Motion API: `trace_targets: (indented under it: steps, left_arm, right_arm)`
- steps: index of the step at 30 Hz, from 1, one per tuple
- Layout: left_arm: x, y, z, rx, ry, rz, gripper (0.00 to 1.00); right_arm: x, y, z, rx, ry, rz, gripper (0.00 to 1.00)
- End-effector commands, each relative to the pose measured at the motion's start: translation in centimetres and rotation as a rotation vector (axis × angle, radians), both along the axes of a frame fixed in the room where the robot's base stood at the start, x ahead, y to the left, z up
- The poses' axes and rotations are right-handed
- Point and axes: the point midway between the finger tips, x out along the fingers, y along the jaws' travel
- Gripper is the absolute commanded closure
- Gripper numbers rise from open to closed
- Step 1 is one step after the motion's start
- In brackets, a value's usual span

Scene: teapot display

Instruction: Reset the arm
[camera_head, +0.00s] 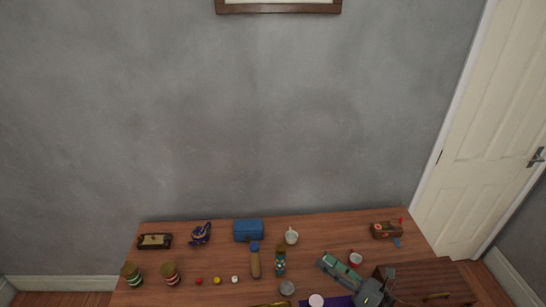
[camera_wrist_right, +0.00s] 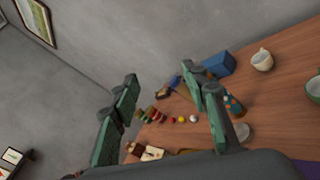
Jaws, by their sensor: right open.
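My right gripper (camera_head: 337,268) is over the right part of the wooden table, its green-padded fingers pointing up and left. In the right wrist view the two fingers (camera_wrist_right: 160,78) stand wide apart with nothing between them. The gap faces the grey wall, with the table to the right. The arm comes in from the bottom of the head view. My left gripper does not show in either view.

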Motion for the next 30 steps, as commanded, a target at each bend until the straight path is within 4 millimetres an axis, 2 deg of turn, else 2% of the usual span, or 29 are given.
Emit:
trace_targets:
  steps: [1, 3, 5, 7, 10, 12, 14, 15, 18, 21, 24, 30]
  left_arm:
    - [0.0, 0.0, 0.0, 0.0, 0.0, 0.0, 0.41]
    - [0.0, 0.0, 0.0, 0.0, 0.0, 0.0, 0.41]
    - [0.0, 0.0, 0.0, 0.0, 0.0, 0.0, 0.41]
    - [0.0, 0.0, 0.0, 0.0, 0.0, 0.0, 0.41]
    - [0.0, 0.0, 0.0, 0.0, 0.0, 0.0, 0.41]
    - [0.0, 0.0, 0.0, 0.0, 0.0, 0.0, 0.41]
    - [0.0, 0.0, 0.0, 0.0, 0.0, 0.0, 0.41]
    - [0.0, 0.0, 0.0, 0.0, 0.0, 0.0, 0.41]
    - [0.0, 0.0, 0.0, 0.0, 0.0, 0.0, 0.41]
    - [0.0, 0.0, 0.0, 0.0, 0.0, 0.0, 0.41]
    - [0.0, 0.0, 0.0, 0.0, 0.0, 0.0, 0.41]
    - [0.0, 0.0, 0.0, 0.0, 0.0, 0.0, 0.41]
  right_arm:
    - [0.6, -1.7, 0.9, 0.155, 0.064, -0.114, 0.59]
    - [1.5, -4.9, 1.3, 0.365, 0.164, -0.273, 0.59]
    - [1.7, -8.1, 0.7, 0.542, 0.255, -0.412, 0.59]
    - [1.3, -11.9, -1.1, 0.747, 0.37, -0.572, 0.59]
    - [-0.8, -16.8, -5.3, 1.029, 0.539, -0.804, 0.59]
    - [-3.4, -19.5, -8.9, 1.214, 0.657, -0.966, 0.59]
    - [-6.0, -21.0, -12.0, 1.355, 0.754, -1.098, 0.59]
    - [-8.0, -21.6, -14.0, 1.441, 0.816, -1.184, 0.59]
    - [-12.7, -22.1, -18.2, 1.611, 0.948, -1.372, 0.59]
    - [-16.5, -21.8, -21.0, 1.725, 1.044, -1.514, 0.59]
    - [-19.8, -21.1, -22.9, 1.803, 1.12, -1.63, 0.59]
    - [-25.3, -19.4, -25.2, 1.914, 1.24, -1.824, 0.59]
